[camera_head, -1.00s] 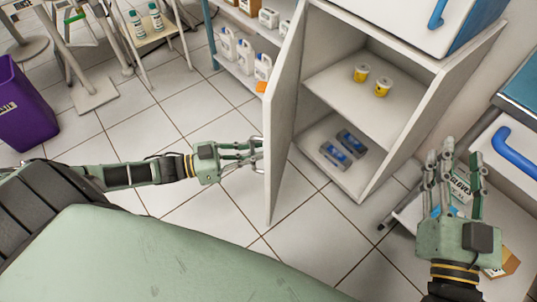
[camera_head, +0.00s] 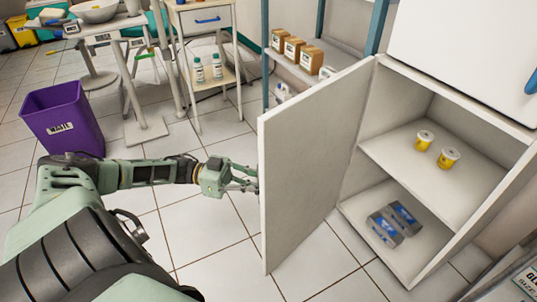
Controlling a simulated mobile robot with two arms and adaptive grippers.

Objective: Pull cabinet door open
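The white cabinet door (camera_head: 308,165) stands swung open toward the left. It hinges on the left side of the white cabinet (camera_head: 447,110), whose shelves are exposed. My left gripper (camera_head: 250,178) is at the door's free edge. Its fingertips reach the edge and are partly hidden there, so I cannot tell whether they touch or hold it. My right gripper is out of the picture.
Two yellow cups (camera_head: 437,149) stand on the upper shelf, and blue-and-grey boxes (camera_head: 394,223) lie on the lower one. A purple bin (camera_head: 62,118) stands at left. A trolley (camera_head: 208,50) and a rack (camera_head: 317,45) stand behind. Tiled floor (camera_head: 205,228) is clear before the door.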

